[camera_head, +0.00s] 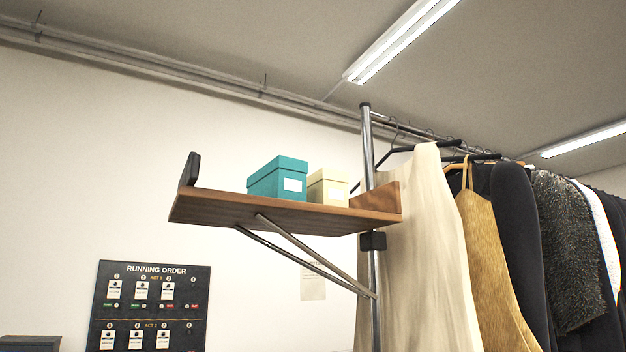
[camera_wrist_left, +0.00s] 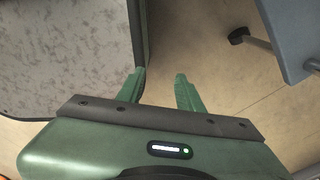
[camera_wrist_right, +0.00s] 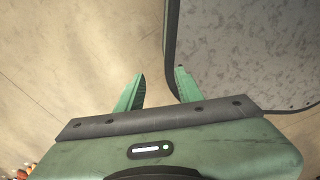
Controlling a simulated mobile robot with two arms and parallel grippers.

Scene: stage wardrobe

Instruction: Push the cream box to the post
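The cream box (camera_head: 328,187) sits on a wooden shelf (camera_head: 270,211), on the right part of it. A larger teal box (camera_head: 277,180) with a white label stands just left of it; I cannot tell whether they touch. The metal post (camera_head: 367,146) rises at the right, behind the shelf's right part. Both grippers are outside the head view. In the left wrist view my left gripper (camera_wrist_left: 160,85) is open and empty above the floor. In the right wrist view my right gripper (camera_wrist_right: 160,80) is open and empty above the floor.
A dark upright end piece (camera_head: 190,169) stands at the shelf's left end, with bare shelf between it and the teal box. Slanted metal braces (camera_head: 305,258) run under the shelf. Hanging clothes (camera_head: 430,240) crowd the right side. A running order board (camera_head: 150,305) is on the wall.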

